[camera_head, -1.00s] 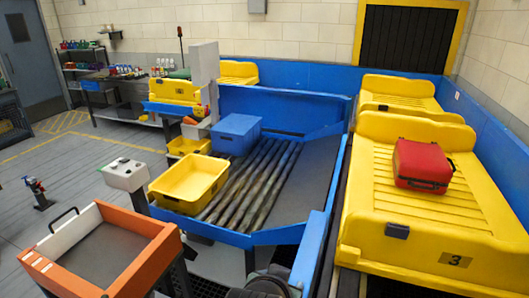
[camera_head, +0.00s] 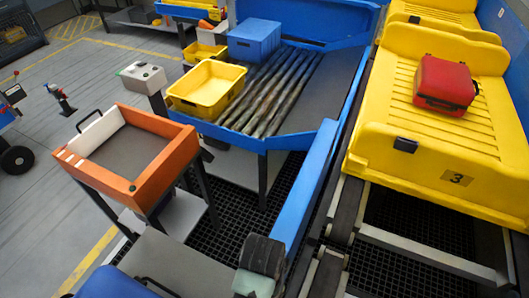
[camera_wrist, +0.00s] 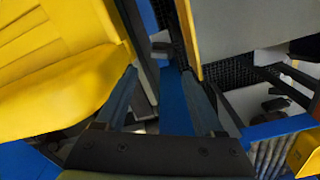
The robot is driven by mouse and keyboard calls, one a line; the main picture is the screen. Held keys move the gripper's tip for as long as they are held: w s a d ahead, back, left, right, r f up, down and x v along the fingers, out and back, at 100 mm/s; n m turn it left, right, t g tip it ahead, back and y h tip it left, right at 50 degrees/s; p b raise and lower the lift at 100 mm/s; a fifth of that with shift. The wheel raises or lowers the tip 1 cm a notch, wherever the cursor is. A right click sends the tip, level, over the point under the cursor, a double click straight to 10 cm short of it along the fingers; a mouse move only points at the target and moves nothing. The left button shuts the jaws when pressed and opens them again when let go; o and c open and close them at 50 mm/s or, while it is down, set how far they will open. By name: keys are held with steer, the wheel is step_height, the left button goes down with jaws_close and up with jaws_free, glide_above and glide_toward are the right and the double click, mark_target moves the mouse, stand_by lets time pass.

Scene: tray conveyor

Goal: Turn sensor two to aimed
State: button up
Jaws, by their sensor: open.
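No part in view carries a readable label for sensor two, so I cannot tell which one it is. A small dark box (camera_head: 405,145) sits at the front left corner of the yellow tray marked 3 (camera_head: 385,165); I cannot tell whether it is a sensor. In the wrist view my gripper (camera_wrist: 165,75) has its two dark fingers spread apart, with nothing held between them. A yellow panel (camera_wrist: 50,70) is close on its left and a grey surface edged in yellow (camera_wrist: 245,40) on its right.
A red case (camera_head: 443,82) lies on the yellow tray. A blue rail (camera_head: 310,190) runs along the conveyor. Left of it are a yellow bin (camera_head: 190,104), a blue box (camera_head: 255,38) and an orange-framed tray (camera_head: 150,120). Open floor lies at far left.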

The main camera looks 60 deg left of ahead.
step_height(320, 180, down, 10)
steer(key=shift+d+r, duration=0.1)
stand_by(0.4)
jaws_close()
